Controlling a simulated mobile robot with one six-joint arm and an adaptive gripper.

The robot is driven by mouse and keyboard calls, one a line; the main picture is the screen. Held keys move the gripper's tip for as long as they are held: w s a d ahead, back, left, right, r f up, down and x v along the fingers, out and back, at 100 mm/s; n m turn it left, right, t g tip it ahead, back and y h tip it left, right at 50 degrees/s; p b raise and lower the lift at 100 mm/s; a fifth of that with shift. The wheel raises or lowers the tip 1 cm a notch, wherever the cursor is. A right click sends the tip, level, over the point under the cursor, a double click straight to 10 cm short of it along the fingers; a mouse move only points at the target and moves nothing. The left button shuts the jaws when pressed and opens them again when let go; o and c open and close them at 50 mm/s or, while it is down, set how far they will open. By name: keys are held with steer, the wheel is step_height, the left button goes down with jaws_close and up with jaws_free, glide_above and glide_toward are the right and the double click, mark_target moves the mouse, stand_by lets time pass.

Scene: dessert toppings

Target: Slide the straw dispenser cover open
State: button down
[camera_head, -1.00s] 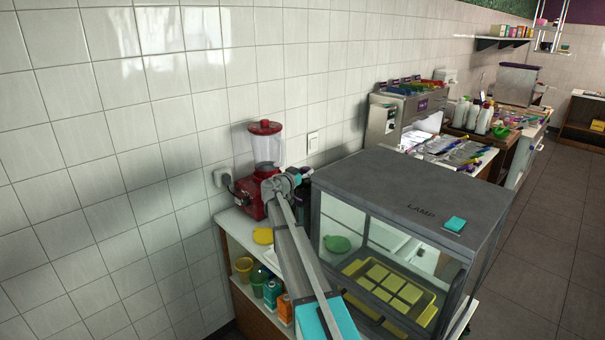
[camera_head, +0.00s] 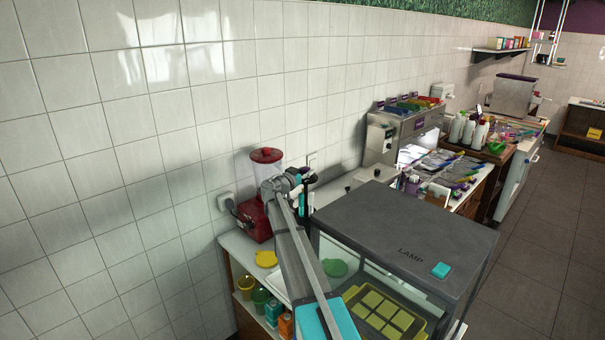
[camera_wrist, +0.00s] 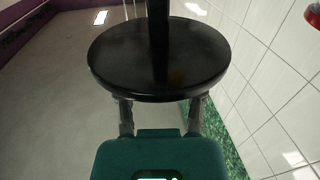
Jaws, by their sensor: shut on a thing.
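My gripper (camera_head: 298,182) is beside the blender, above the counter, at the end of my arm in the head view. It is shut on a black part, which I take to be the straw dispenser cover (camera_head: 310,174). In the wrist view this part is a glossy black round disc (camera_wrist: 160,70) with a dark upright post running from its middle to the picture's top edge. My gripper's fingers (camera_wrist: 160,112) reach to the disc's near edge; their tips are hidden behind it. The rest of the dispenser is hidden by my arm, and I see no straws.
The red blender (camera_head: 254,220) stands close on the left against the tiled wall. The grey lamp cabinet (camera_head: 400,225) with a yellow tray (camera_head: 420,330) is to the right. A topping machine (camera_head: 400,135) and bottles (camera_head: 468,130) stand further back. The air above the counter is free.

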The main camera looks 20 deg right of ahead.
steer(key=shift+d+r, duration=0.25)
steer(key=shift+r, duration=0.2)
steer(key=shift+c, duration=1)
jaws_free()
steer(key=shift+d, duration=0.1)
steer(key=shift+s+a+f, duration=0.1)
steer(key=shift+a, duration=0.2)
steer(key=v, duration=1.1)
steer(key=shift+a, duration=0.3)
steer(key=shift+s, duration=0.15)
